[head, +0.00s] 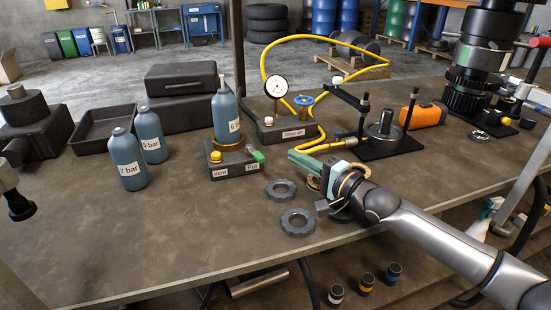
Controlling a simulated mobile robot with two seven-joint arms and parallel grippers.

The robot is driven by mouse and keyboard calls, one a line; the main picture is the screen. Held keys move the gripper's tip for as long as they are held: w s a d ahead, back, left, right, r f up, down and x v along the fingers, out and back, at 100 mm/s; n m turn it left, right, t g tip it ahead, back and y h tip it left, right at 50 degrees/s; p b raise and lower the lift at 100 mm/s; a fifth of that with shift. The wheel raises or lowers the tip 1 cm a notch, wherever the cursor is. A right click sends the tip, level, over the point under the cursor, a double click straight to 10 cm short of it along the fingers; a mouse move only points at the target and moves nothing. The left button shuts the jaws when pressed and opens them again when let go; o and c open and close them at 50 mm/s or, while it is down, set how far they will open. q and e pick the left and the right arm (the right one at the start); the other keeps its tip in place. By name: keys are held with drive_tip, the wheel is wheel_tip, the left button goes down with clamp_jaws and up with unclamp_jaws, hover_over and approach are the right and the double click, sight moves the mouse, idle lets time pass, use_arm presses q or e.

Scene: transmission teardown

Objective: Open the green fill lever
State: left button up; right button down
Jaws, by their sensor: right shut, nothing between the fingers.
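The green fill lever (257,156) sticks out at the right side of a small dark filling block (233,172), above its "Fill" label. A blue bottle marked 6 (226,118) stands upright on that block. An orange knob (215,157) sits above the "Vent" label. My right gripper (292,156) is shut and empty, its green fingers pointing left toward the lever. In the picture a small gap separates the fingertips from the lever.
Two grey rings (298,222) lie on the bench below my right gripper. Blue bottles marked 7 bar (127,160) and 5 bar (153,136) stand left of the block. A gauge unit (280,130) with a yellow hose stands behind. The bench's front left is clear.

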sight(255, 152)
drive_tip(key=x, duration=0.2)
drive_tip(key=shift+w+a+r, duration=0.1)
drive_tip(key=shift+w+a, duration=0.1)
drive_tip(key=shift+a, duration=0.05)
drive_tip(key=shift+s+a, duration=0.3)
drive_tip(key=shift+a, duration=0.2)
drive_tip(key=shift+s+a+p, duration=0.4)
drive_tip(key=shift+s+a, duration=0.05)
drive_tip(key=shift+a, duration=0.2)
drive_tip(key=shift+s+a, duration=0.25)
drive_tip(key=shift+a, duration=0.3)
use_arm(q)
drive_tip(key=shift+s+a+r, duration=0.1)
drive_tip(key=shift+a+r, duration=0.2)
drive_tip(key=shift+a, duration=0.15)
